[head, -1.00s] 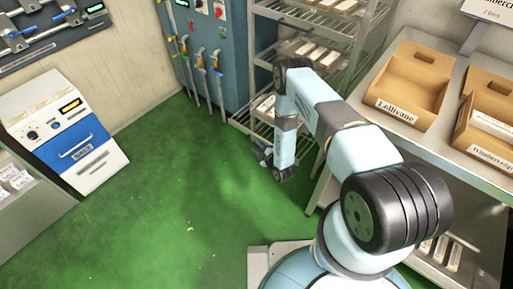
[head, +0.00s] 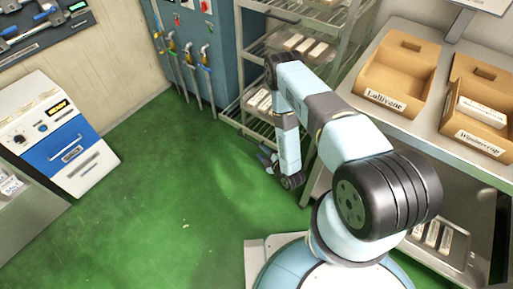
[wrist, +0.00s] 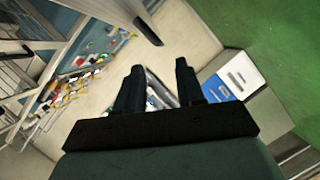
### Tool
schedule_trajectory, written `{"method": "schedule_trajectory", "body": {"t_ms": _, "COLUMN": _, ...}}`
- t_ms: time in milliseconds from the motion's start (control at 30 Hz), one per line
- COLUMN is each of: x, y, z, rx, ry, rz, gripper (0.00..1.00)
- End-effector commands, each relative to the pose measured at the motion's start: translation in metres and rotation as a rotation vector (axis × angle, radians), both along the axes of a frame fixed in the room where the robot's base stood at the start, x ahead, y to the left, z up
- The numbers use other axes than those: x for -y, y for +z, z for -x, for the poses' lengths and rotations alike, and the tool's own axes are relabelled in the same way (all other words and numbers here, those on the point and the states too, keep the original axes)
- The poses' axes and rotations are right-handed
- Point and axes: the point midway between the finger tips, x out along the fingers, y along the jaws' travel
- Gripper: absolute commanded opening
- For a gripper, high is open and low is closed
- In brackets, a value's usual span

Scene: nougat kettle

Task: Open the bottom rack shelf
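The metal wire rack (head: 244,62) stands at the top middle of the head view. The rack also shows at the left of the wrist view (wrist: 42,75), tilted and partly cut off. My gripper (head: 263,157) hangs low over the green floor, just in front of the rack and apart from it. In the wrist view its two dark fingers (wrist: 158,72) are spread with nothing held between them.
A workbench with cardboard boxes (head: 399,78) stands to the right, close to my arm. A blue panel with hanging hoses (head: 195,45) adjoins the rack on the left. A white and blue machine (head: 65,140) stands at the far left. The green floor (head: 180,200) between is clear.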

Motion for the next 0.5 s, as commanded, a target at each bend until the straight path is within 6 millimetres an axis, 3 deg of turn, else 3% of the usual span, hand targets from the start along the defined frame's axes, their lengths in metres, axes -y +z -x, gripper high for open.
{"method": "schedule_trajectory", "body": {"t_ms": 200, "x": 0.012, "y": 0.005, "z": 0.021, "rx": -0.001, "ry": 0.0, "rz": 0.0, "gripper": 0.38}}
{"method": "schedule_trajectory", "body": {"t_ms": 500, "x": 0.015, "y": 0.006, "z": 0.026, "rx": 0.0, "ry": 0.0, "rz": 0.0, "gripper": 0.38}}
